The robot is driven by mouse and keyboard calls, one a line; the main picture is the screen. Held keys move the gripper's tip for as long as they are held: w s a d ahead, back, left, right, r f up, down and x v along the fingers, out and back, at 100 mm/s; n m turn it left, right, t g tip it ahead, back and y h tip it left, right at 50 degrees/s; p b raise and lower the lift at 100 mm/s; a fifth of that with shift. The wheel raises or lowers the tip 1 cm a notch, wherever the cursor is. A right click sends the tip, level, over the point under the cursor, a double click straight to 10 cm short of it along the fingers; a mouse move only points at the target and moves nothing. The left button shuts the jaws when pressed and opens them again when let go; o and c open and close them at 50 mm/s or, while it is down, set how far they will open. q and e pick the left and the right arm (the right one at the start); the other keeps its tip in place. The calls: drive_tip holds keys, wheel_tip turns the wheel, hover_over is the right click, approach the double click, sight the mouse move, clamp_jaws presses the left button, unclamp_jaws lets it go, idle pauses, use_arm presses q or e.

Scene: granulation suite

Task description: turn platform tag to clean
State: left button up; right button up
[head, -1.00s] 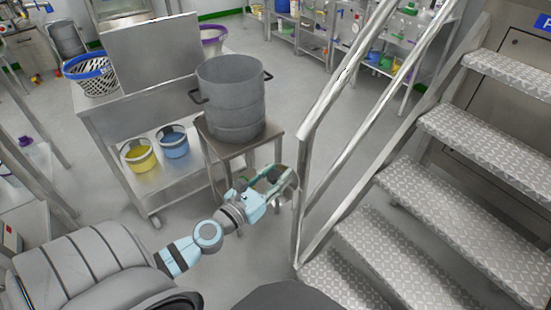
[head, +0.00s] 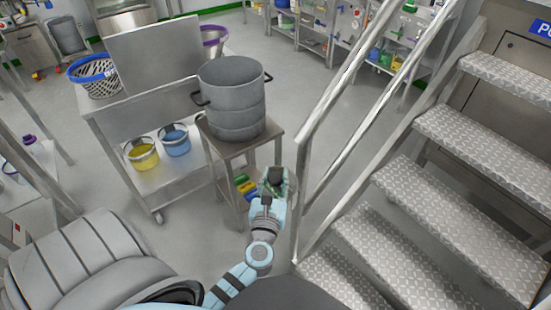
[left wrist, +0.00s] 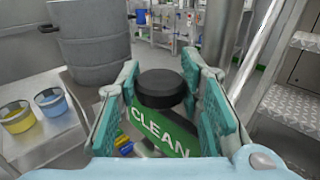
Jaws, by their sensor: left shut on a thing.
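The platform tag (left wrist: 178,142) shows in the left wrist view as a green face with the white word CLEAN, slightly tilted. A black round knob (left wrist: 160,88) stands just above that face. My left gripper (left wrist: 163,72) is shut on the knob, one teal finger on each side of it. In the head view my left gripper (head: 275,178) is beside the stair railing, to the right of the small steel table, and hides most of the tag. My right gripper is not in view.
Metal stairs (head: 440,205) and their railing (head: 303,190) stand close on the right. A grey pot (head: 233,98) sits on the small steel table (head: 238,146). A trolley (head: 150,118) with yellow and blue buckets is on the left. Open floor lies between trolley and my base.

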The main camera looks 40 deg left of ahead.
use_arm(q)
drive_tip(key=o, duration=1.2)
wheel_tip(320, 180, up, 10)
drive_tip(key=shift+r, duration=0.1)
